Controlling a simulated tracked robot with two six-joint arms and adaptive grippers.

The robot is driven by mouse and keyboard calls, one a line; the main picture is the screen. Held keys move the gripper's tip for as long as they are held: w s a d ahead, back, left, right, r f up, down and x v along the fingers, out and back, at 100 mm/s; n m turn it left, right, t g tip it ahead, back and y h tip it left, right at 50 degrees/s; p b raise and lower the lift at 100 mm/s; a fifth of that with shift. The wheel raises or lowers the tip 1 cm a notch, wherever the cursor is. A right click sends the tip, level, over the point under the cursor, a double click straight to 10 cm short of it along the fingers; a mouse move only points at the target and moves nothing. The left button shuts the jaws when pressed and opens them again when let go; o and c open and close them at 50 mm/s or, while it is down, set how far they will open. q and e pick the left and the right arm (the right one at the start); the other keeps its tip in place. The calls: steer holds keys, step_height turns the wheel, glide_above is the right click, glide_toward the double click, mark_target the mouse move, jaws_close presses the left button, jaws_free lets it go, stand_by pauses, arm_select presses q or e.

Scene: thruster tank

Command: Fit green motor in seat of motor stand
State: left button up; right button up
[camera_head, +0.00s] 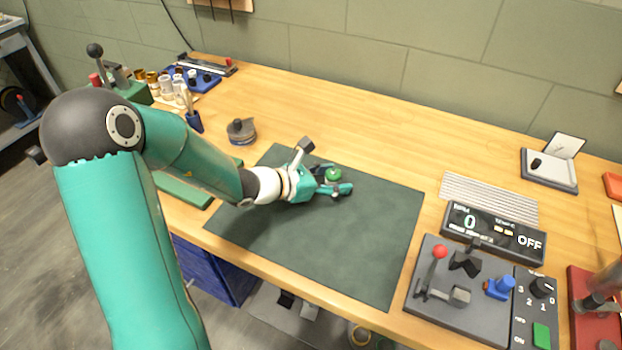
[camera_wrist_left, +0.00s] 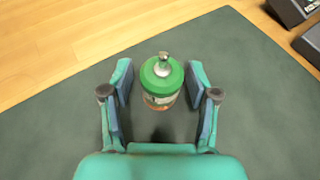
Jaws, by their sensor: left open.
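The green motor (camera_head: 333,175) stands upright on the dark green mat (camera_head: 365,240). In the left wrist view, the motor (camera_wrist_left: 161,78) has a green top with a small metal shaft and a band of copper low on its side. My left gripper (camera_head: 336,180) is open around the motor. In the left wrist view its fingers (camera_wrist_left: 160,92) are on either side of the motor, with gaps visible. A grey panel (camera_head: 420,300), which looks like the motor stand, carries a black cradle-like seat (camera_head: 465,263). My right gripper is out of view.
The mat between motor and panel is clear.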

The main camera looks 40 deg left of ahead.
arm_select(q)
steer(key=p+v, duration=0.1)
steer(key=v, duration=1)
steer(key=shift+s+r, duration=0.1)
